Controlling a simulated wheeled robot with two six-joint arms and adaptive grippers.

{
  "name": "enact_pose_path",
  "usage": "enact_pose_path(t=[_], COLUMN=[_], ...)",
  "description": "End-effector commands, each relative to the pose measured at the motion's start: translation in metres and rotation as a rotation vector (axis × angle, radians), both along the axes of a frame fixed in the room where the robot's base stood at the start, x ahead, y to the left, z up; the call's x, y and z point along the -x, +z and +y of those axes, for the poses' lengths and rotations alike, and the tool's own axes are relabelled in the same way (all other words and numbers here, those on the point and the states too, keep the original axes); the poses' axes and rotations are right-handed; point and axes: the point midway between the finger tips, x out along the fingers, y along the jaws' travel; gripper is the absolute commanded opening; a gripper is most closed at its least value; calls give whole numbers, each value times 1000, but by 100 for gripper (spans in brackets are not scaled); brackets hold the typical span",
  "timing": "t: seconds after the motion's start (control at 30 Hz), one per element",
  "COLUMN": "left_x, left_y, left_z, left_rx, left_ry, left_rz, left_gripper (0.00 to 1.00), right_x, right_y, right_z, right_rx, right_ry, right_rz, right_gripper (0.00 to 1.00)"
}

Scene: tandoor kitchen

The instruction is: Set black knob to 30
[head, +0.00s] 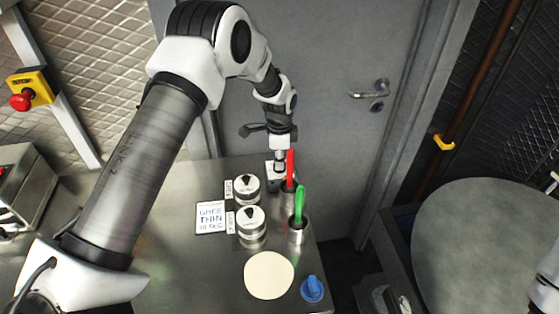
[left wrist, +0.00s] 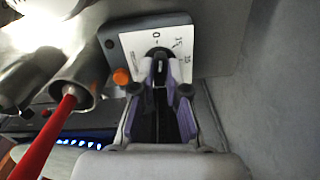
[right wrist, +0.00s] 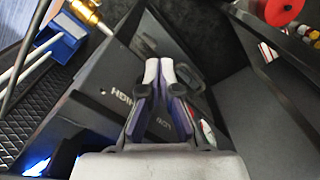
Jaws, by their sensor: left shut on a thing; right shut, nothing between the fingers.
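The black knob (left wrist: 158,53) sits on a white panel (left wrist: 128,46) with printed marks. A 0 can be read by the knob; the other figures are hard to read. An orange button or lamp (left wrist: 122,76) is on the same panel. My left gripper (left wrist: 160,66) is shut on the knob, its fingers hiding much of it, so I cannot tell the pointer's setting. In the head view my left gripper (head: 281,157) reaches down to the white-faced box (head: 272,170) at the counter's far end. My right gripper (right wrist: 160,66) is shut and empty, away from the counter.
Close to the box stand steel cups with a red-handled tool (head: 290,168) and a green-handled tool (head: 299,203). Two lidded jars (head: 251,222), a written card (head: 210,218), a flat dough round (head: 269,275) and a blue object (head: 312,288) occupy the counter. A grey door (head: 315,80) rises behind.

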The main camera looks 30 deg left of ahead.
Motion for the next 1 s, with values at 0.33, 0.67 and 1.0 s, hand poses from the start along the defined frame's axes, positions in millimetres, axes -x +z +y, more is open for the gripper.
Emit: enact_pose_path(t=[0.33, 0.67, 1.0], left_x=[0, 0, 0], left_y=[-1, -1, -1], left_z=[0, 0, 0], left_rx=[0, 1, 0], left_ry=[-300, -614, -937], left_rz=[0, 1, 0], left_gripper=[0, 0, 0], right_x=[0, 0, 0], right_y=[-8, -13, -17], right_z=[0, 0, 0], right_rx=[0, 0, 0], right_ry=[0, 0, 0], right_rz=[0, 0, 0], right_gripper=[0, 0, 0])
